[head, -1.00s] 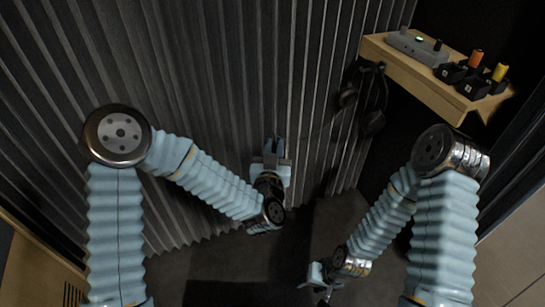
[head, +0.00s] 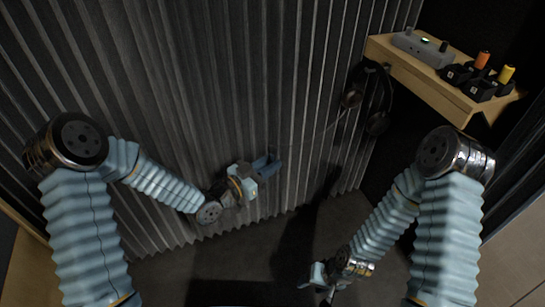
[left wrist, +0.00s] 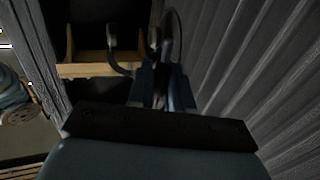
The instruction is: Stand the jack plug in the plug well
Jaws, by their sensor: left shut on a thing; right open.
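My left gripper (head: 270,160) is shut in front of the dark ribbed wall, pointing right. In the left wrist view its fingers (left wrist: 162,80) are close together on something dark and thin, most likely the jack plug, mostly hidden between them. A thin dark cable (head: 330,126) runs from near the gripper to the headphones (head: 377,123). My right gripper (head: 317,280) is open and empty, low near the floor. I cannot tell the plug well for sure; small black holders (head: 482,90) stand on the wooden shelf (head: 425,77), well right of and above the left gripper.
A grey box (head: 420,46) with a green light sits on the shelf. An orange cylinder (head: 482,60) and a yellow cylinder (head: 506,75) stand in holders. The headphones hang below the shelf's left end. The ribbed wall (head: 200,90) is close behind my left arm.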

